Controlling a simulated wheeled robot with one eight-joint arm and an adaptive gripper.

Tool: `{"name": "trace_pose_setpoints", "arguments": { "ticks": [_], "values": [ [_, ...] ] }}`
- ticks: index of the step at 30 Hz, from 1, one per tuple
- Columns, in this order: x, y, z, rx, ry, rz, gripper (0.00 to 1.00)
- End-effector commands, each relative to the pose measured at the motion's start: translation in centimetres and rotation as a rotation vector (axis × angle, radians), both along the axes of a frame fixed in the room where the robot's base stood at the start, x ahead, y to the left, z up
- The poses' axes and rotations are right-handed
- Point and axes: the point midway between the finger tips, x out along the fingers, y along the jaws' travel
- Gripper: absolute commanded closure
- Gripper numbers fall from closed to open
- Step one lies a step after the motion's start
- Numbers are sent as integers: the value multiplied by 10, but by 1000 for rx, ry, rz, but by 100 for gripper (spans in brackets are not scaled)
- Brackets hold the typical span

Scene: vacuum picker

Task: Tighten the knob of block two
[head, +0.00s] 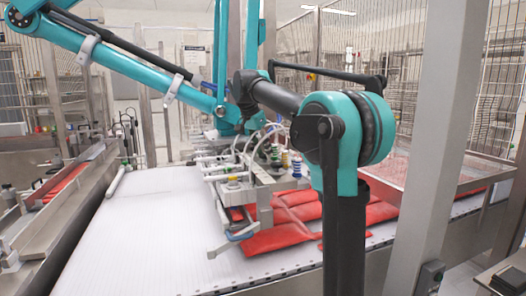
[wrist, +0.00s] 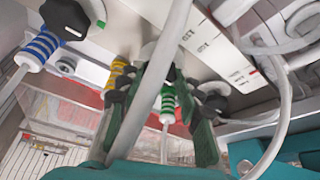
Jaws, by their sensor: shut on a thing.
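In the wrist view, my gripper (wrist: 168,88) has its dark fingers closed around the black top of a knob with a green-and-white striped stem (wrist: 168,103). The fingers and a pale hose hide much of that knob. A black knob with a blue-and-white striped stem (wrist: 40,47) is at upper left, apart from my fingers. A yellow-striped stem (wrist: 118,70) is partly hidden behind the left finger. Which block is number two cannot be read. In the head view, these knobs sit on the metal picker head (head: 262,185); my fingertips are not clear there.
Pale hoses loop over the picker head and cross close to my gripper. Red packs (head: 280,236) lie under the picker head on the white conveyor (head: 140,230). The conveyor's left part is bare. A grey post (head: 432,150) stands at right.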

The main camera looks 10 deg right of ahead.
Motion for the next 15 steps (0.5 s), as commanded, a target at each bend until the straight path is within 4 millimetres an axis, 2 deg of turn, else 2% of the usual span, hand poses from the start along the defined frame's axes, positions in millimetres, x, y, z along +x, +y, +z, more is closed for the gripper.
{"name": "trace_pose_setpoints", "arguments": {
  "ticks": [11, 12, 15],
  "values": [
    [0, 0, 0, 1, 1, -5, 94],
    [0, 0, 0, 1, 1, -5, 64],
    [0, 0, 0, 1, 1, -5, 52]
  ]
}}
